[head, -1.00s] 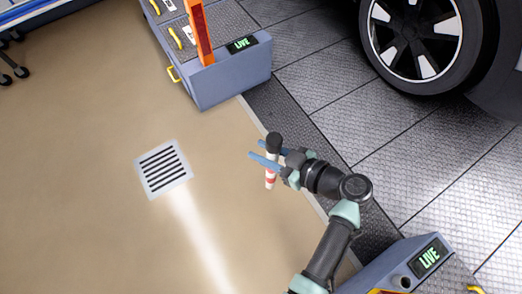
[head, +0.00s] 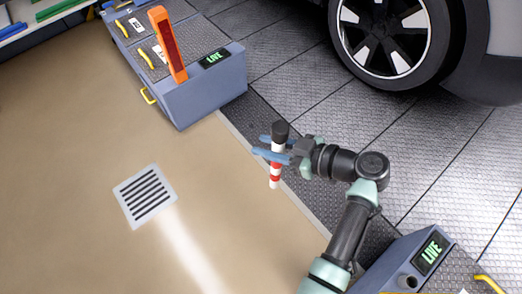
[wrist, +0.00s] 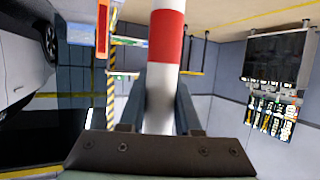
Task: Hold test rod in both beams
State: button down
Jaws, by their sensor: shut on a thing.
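The test rod (head: 275,171) has red and white bands and a black top end. My gripper (head: 271,154) is shut on it below the black end, and the rod hangs close to upright above the floor. In the wrist view the rod (wrist: 166,50) stands between my fingers. One grey box (head: 205,85) with an orange post (head: 167,45) and a display reading LIVE (head: 215,58) is at the upper left. A second box (head: 405,262), also reading LIVE, is at the lower right. No beam is visible between them.
A car wheel (head: 385,38) stands on dark tread plates at the upper right. A floor grate (head: 146,196) lies in the tan floor at left. The floor around the rod is clear.

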jog(key=shift+w+d+b, duration=0.8)
jog(key=shift+d+b, duration=0.3)
jog(key=shift+b, duration=0.05)
jog(key=shift+w+d+b, duration=0.8)
jog(key=shift+d+b, duration=0.25)
jog(key=shift+b, duration=0.1)
